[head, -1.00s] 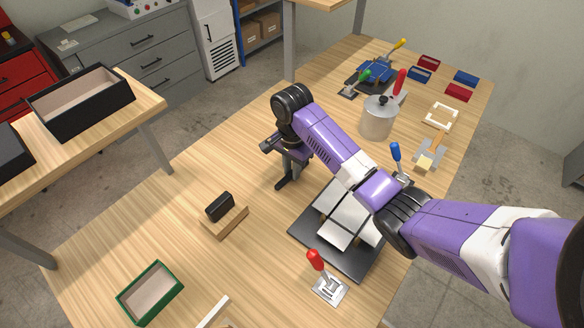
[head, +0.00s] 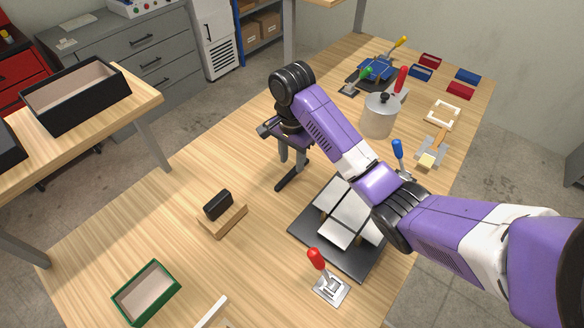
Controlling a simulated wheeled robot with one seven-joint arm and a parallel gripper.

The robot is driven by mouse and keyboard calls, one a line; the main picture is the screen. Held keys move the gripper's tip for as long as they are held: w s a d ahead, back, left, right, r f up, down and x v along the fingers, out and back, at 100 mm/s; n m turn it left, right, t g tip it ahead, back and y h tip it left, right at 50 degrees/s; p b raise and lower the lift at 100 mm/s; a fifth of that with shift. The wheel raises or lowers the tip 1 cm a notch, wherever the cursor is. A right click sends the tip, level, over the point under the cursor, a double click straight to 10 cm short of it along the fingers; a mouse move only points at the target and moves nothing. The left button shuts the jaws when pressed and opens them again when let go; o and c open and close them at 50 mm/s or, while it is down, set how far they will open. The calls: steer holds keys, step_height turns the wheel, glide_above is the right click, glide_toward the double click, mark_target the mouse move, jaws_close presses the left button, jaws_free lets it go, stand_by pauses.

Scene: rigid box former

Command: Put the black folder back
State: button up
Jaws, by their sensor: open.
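A slim dark bar (head: 287,182), which looks like the black folder, is at the tabletop below my gripper. My gripper (head: 292,162) points down with its grey fingers apart. The bar shows just under the fingertips; I cannot tell whether they touch it. A small black block (head: 218,204) stands upright on a wooden base (head: 226,222) to the left of my gripper.
A dark plate with pale panels (head: 338,218) lies right of my gripper, with a red-handled clamp (head: 328,284) in front. A metal pot (head: 379,116) stands behind. A green-edged tray (head: 146,292) is front left. Bare tabletop lies between the wooden base and my gripper.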

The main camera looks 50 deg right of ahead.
mark_target(292, 174)
steer(key=shift+r+p, duration=1)
steer(key=shift+r, duration=0.6)
